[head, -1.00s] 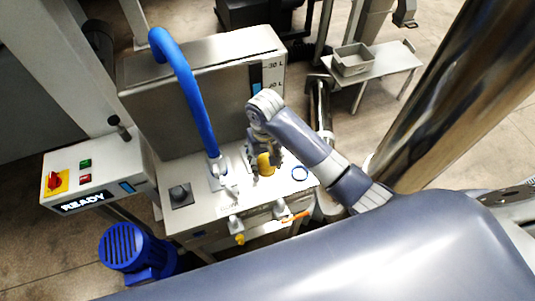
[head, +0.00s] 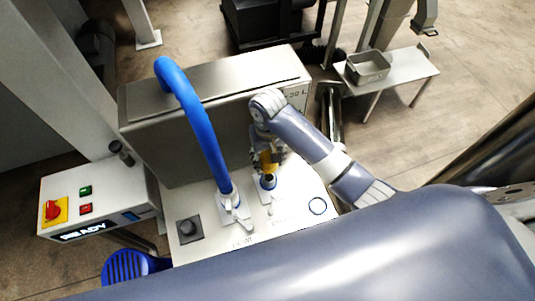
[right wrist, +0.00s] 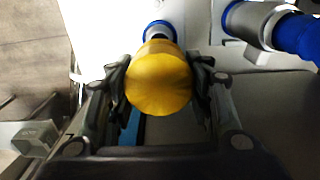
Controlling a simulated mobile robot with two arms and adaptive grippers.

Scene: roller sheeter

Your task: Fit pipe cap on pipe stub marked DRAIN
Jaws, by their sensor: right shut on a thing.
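My right gripper (head: 267,158) is shut on a yellow pipe cap (head: 269,166), its fingers on both sides of it. The right wrist view shows the cap (right wrist: 158,82) close up between the fingers (right wrist: 160,88). A short pipe stub (head: 268,183) with a dark open mouth stands on the white machine top just below the cap in the head view. The cap appears apart from it. In the right wrist view a blue-rimmed stub (right wrist: 158,30) shows partly behind the cap. The lettering by the stub is too small to read. My left gripper is out of view.
A blue hose (head: 195,115) arches over the machine, left of the stub, ending in a valve fitting. A tall steel tank (head: 215,130) stands behind. A READY control box (head: 100,197) stands at left.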

